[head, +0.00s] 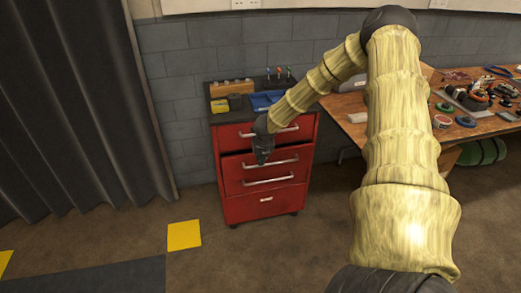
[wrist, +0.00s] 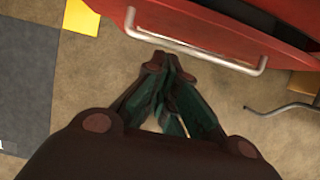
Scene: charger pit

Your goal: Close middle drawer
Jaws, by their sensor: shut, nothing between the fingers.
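A red drawer cabinet (head: 232,206) stands against the wall in the head view. The middle drawer (head: 236,176) appears to stick out from the cabinet, with a dark gap above its front. Its silver bar handle (head: 284,162) runs across it. My gripper (head: 262,162) hangs in front of the cabinet, near the left part of this handle. In the wrist view my gripper (wrist: 172,58) is shut and empty. Its fingertips are close to a silver handle (wrist: 215,60) on a red drawer front (wrist: 210,22); I cannot tell whether they touch.
The cabinet top holds a blue tray (head: 266,101), a wooden block and small tools. A wooden workbench (head: 350,124) with clutter is at the right. A dark curtain (head: 80,110) hangs at the left. The floor in front of the cabinet is clear, with a yellow marking (head: 184,235).

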